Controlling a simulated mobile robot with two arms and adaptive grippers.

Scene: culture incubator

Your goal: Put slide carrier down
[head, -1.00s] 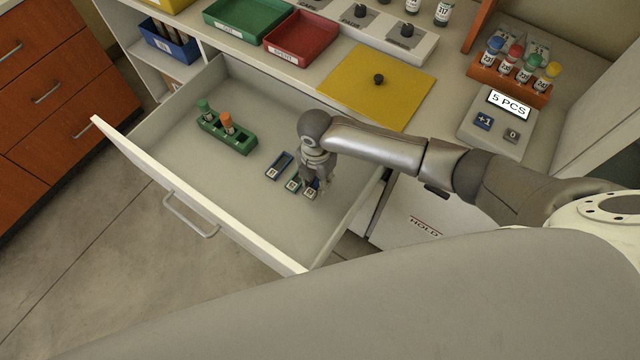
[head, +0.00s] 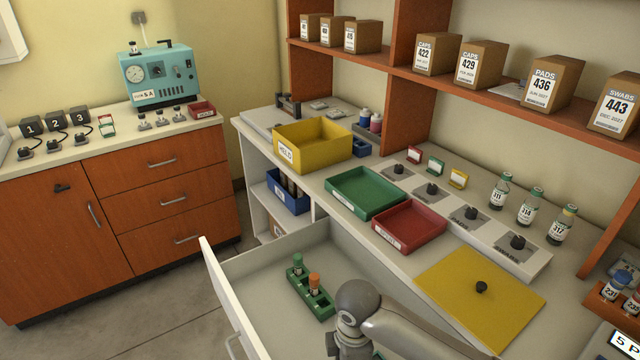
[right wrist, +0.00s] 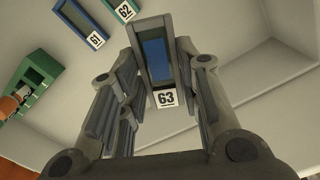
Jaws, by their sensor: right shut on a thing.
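A slide carrier with a blue pane and the label 63 (right wrist: 166,99) is between the fingers of my right gripper (right wrist: 158,52), which is shut on it, in the right wrist view. It looks larger than the carriers labelled 61 (right wrist: 94,40) and 62 (right wrist: 124,11), which lie on the drawer floor. I cannot tell whether carrier 63 touches the floor. In the head view my right arm reaches over the open drawer (head: 228,300); its fingers and the carriers are cut off or hidden there. My left gripper is in neither view.
A green rack (head: 318,302) with a green-capped and an orange-capped tube stands in the drawer; it also shows in the right wrist view (right wrist: 38,80). On the counter are a green tray (head: 364,192), a red tray (head: 408,226), a yellow bin (head: 312,143) and a yellow plate (head: 450,310).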

